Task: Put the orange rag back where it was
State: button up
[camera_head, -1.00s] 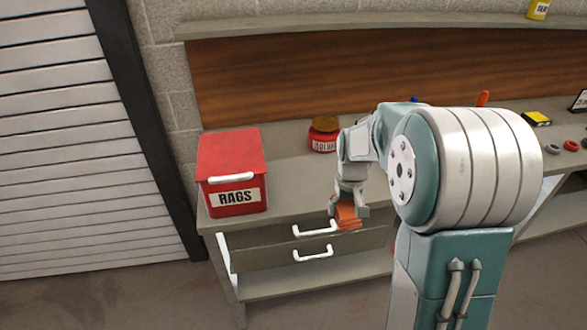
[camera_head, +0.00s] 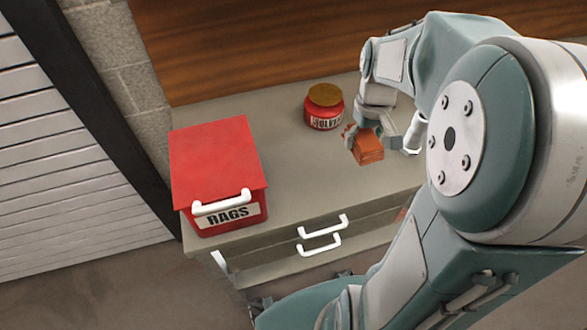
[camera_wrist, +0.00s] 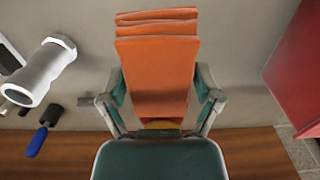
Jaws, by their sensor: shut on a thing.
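The orange rag (camera_head: 368,148) is a folded stack held between the fingers of my gripper (camera_head: 384,138), above the workbench top beside the solvent jar. In the wrist view the rag (camera_wrist: 157,70) fills the middle, with the fingers of my gripper (camera_wrist: 160,95) closed on both its sides. The red box labelled RAGS (camera_head: 222,168) stands at the left end of the bench with its lid shut and a white handle at the front. It shows as a red edge at the right of the wrist view (camera_wrist: 298,75).
The red solvent jar (camera_head: 324,108) with a brown lid stands behind and left of my gripper. Drawers with white handles (camera_head: 322,228) are below the bench top. The bench top (camera_head: 295,180) between box and rag is clear. A pale pipe-like part (camera_wrist: 45,70) lies at left in the wrist view.

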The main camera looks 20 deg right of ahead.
jog(key=w+a+f, duration=0.2)
jog(key=a+f, duration=0.2)
jog(key=a, duration=0.3)
send_over(299, 181)
jog(key=f, duration=0.3)
jog(key=d+f, duration=0.1)
jog(key=shift+s+f, duration=0.25)
jog(key=shift+w+a+f, duration=0.15)
jog(key=shift+a+f, duration=0.35)
jog(key=shift+f, duration=0.05)
jog(key=shift+a+f, duration=0.1)
jog(key=shift+f, duration=1.6)
jog(key=shift+f, duration=0.1)
jog(key=o, duration=1)
